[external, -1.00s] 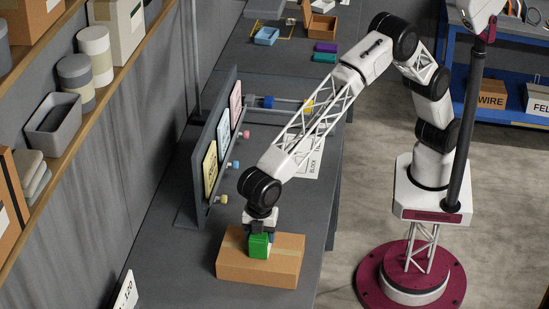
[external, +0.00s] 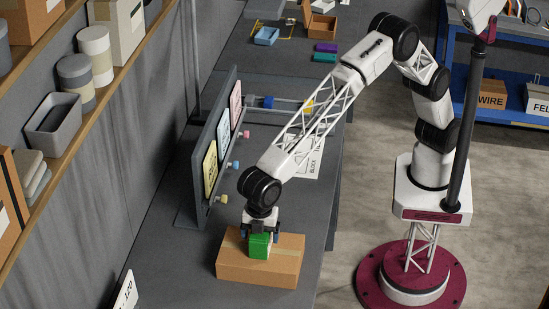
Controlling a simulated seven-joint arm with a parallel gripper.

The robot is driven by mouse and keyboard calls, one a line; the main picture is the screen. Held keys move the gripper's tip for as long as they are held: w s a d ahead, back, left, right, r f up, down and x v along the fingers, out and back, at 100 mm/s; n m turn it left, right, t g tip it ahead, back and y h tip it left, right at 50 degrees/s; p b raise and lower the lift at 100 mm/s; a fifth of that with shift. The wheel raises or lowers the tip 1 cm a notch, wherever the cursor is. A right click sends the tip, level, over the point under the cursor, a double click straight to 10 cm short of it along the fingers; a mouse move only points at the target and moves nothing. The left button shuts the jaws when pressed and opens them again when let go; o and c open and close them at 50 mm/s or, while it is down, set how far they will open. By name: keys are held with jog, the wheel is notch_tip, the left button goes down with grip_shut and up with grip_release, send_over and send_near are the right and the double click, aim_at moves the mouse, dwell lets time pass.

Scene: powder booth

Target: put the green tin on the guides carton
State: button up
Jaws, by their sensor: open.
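The green tin (external: 259,247) stands upright on top of a closed brown carton (external: 262,272) near the front of the bench. No label shows on the carton's visible faces, so I cannot read whether it says guides. My gripper (external: 261,236) points down over the tin, with its fingers spread to either side of the tin's upper part. The fingers are open and a small gap seems to show beside the tin. The far side of the tin is hidden.
An upright grey panel (external: 217,150) with coloured cards and knobs stands behind the carton. A white sheet marked BLOCK (external: 314,168) lies under my arm. A shelf with tubs and bins runs along the left. The bench right of the panel is mostly clear.

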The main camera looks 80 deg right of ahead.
notch_tip(320, 180, up, 12)
dwell(0.6)
dwell(1.0)
jog(key=w+d+r+m, duration=0.2)
jog(key=w+d+r, duration=0.1)
jog(key=d, duration=1)
jog(key=w+d+r+m, duration=0.2)
jog(key=d+r, duration=0.2)
jog(key=d, duration=0.8)
jog(key=s+d+r+m+t, duration=0.1)
jog(key=s+d+m, duration=0.1)
jog(key=d, duration=1)
jog(key=s+d+r+m, duration=0.1)
jog(key=s+d+m, duration=0.15)
jog(key=d, duration=0.85)
jog(key=s+d+f+m+t, duration=0.1)
jog(key=s+d+f+m, duration=0.15)
jog(key=s+d, duration=0.55)
jog(key=s+d+f+m, duration=0.1)
jog(key=s+d+m, duration=0.25)
jog(key=d, duration=0.85)
jog(key=s+d+f+m, duration=0.2)
jog(key=s+d+f, duration=0.1)
jog(key=s+d, duration=0.2)
jog(key=s+d+f+m, duration=0.1)
jog(key=s+d+f, duration=0.3)
jog(key=s, duration=0.6)
jog(key=shift+d+m+t, duration=0.3)
jog(key=shift+d+m, duration=0.05)
jog(key=shift+d, duration=0.35)
